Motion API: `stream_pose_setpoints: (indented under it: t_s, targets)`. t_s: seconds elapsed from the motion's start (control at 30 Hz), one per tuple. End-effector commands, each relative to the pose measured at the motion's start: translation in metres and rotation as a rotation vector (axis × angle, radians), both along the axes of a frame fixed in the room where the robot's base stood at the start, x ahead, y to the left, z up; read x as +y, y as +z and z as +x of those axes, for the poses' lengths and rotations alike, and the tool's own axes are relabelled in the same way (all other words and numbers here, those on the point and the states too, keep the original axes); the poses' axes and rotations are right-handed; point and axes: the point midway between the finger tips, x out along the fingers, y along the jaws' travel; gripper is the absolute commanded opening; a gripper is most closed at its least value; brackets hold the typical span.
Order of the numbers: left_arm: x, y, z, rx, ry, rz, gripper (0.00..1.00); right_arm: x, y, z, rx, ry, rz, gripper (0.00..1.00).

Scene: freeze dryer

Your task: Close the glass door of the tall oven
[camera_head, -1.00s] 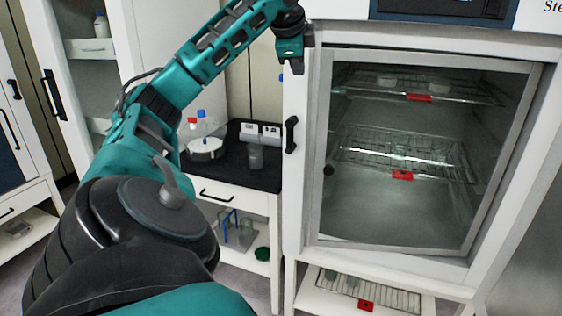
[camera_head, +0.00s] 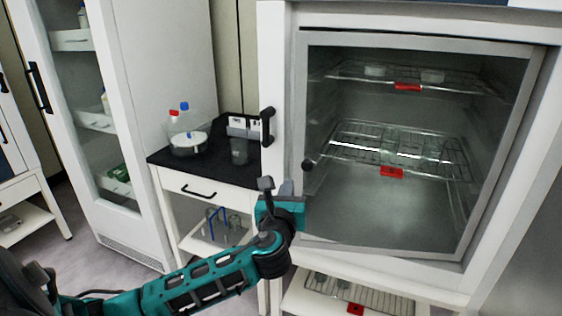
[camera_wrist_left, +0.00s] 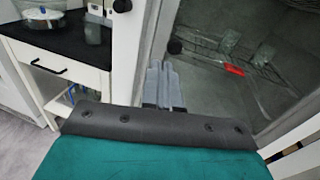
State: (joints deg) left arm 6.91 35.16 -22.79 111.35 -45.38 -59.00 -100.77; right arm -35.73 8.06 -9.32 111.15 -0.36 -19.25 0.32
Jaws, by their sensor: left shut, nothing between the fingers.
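The tall oven (camera_head: 276,60) stands at the right with its grey-framed glass door (camera_head: 500,150) across the opening. A dark line shows along the door's top edge; I cannot tell how far the door is from flush. A round black knob (camera_head: 308,165) is on the door's left side and also shows in the left wrist view (camera_wrist_left: 175,46). My left gripper (camera_head: 287,187) is shut and empty, below and left of the knob, by the door's lower left edge. In the left wrist view its fingers (camera_wrist_left: 164,85) are together beside the frame; contact is unclear. My right gripper is not in view.
A black handle (camera_head: 267,126) is on the oven's white left strip. Wire racks (camera_head: 345,150) with red tags show behind the glass. Left of the oven, a black-topped cart (camera_head: 215,158) carries bottles. A tall white cabinet (camera_head: 165,100) stands farther left.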

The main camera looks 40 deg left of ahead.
Motion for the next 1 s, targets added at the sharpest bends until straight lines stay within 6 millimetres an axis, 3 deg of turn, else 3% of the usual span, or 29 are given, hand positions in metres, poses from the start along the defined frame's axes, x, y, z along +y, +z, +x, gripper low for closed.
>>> stream_pose_setpoints:
  t_s: [0.23, 0.7, 1.0]
  targets:
    - [0.003, 0.005, 0.012, -0.002, 0.001, 0.071, 0.0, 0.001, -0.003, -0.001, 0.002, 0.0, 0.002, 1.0]
    - [0.044, 0.005, 0.091, -0.002, 0.002, 0.065, 0.0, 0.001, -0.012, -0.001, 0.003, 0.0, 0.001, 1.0]
    - [0.058, 0.004, 0.12, -0.001, 0.001, 0.064, 0.0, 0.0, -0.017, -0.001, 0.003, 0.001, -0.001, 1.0]
